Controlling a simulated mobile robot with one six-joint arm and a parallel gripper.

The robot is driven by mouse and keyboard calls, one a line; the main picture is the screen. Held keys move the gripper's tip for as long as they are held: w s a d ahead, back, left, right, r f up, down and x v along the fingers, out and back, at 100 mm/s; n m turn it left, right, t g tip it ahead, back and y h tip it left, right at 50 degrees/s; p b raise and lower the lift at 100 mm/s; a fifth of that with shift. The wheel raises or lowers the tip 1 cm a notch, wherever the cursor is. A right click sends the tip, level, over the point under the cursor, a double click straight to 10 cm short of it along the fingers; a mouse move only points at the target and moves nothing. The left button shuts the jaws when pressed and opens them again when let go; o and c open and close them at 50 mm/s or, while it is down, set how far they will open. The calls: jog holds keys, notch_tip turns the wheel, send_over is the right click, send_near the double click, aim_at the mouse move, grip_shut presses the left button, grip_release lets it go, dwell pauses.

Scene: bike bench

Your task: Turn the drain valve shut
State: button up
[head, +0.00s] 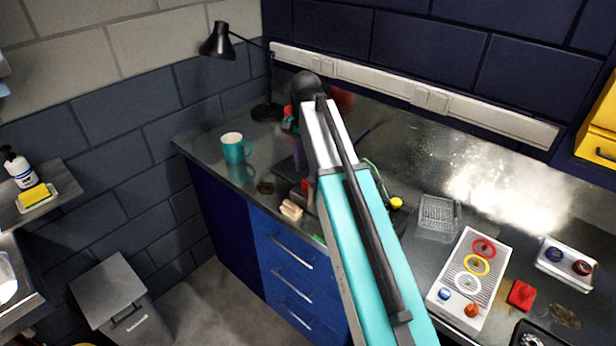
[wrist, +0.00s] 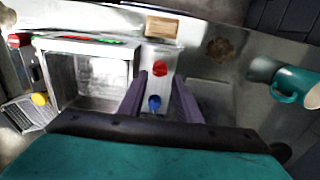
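In the wrist view, a pale panel beside a metal basin (wrist: 90,80) carries a red knob (wrist: 160,68) and a blue knob (wrist: 154,102). No label shows which, if either, is the drain valve. My gripper (wrist: 160,78) is open, with its two purple-grey fingers apart. The blue knob shows between the fingers and the red knob just beyond their tips. I cannot tell whether either finger touches a knob. In the head view my arm hides the gripper and most of this spot.
A wooden block (wrist: 161,27) lies at the bench edge beyond the knobs. A teal mug (wrist: 297,87) stands to the right. A yellow knob (wrist: 40,99) and a wire basket (wrist: 20,115) are left. A black lamp (head: 219,42) stands at the back.

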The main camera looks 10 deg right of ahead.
aim_at(306, 181)
jog(key=shift+f+p, duration=0.55)
jog(key=shift+f, duration=1.95)
